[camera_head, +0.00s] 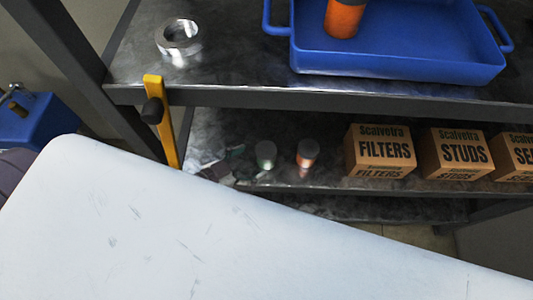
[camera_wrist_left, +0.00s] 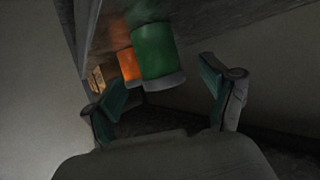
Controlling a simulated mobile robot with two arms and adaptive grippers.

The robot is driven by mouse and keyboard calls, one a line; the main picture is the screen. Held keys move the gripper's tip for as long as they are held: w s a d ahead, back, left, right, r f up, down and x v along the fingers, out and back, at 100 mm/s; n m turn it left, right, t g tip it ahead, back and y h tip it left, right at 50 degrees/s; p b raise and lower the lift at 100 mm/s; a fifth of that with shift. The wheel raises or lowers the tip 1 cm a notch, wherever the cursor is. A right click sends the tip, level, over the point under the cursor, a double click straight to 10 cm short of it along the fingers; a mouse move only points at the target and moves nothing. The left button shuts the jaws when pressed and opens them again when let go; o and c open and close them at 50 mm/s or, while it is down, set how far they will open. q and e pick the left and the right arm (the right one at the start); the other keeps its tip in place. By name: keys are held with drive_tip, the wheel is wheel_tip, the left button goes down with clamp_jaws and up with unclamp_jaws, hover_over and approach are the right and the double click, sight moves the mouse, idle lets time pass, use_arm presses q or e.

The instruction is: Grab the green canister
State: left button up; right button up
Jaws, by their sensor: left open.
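The green canister (camera_head: 265,155) with a pale grey end stands on the lower shelf in the head view. In the left wrist view the green canister (camera_wrist_left: 155,52) is large, just beyond the fingertips and roughly centred in the gap between them. My left gripper (camera_head: 238,164) is just left of the canister in the head view, small and dim. In the left wrist view my left gripper (camera_wrist_left: 165,80) is open, a teal-padded finger on each side, with nothing held. Any contact with the canister cannot be told. My right gripper is not in view.
An orange canister (camera_head: 307,152) stands close to the right of the green one; cardboard boxes (camera_head: 380,152) follow. The upper shelf holds a blue tray (camera_head: 400,62) and a metal ring (camera_head: 178,36). A yellow bracket (camera_head: 166,130) stands at left. A pale scratched surface fills the foreground.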

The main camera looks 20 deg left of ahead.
sight(258, 158)
use_arm(q)
drive_tip(key=shift+w+d, duration=0.15)
drive_tip(key=shift+w, duration=0.05)
drive_tip(key=x, duration=0.5)
drive_tip(key=shift+d+r, duration=0.1)
drive_tip(key=shift+r, duration=0.1)
drive_tip(key=shift+c, duration=0.5)
drive_tip(key=c, duration=1.1)
drive_tip(key=shift+c, duration=0.4)
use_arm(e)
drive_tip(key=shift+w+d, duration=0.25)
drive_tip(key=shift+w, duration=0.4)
use_arm(q)
drive_tip(key=shift+r, duration=0.15)
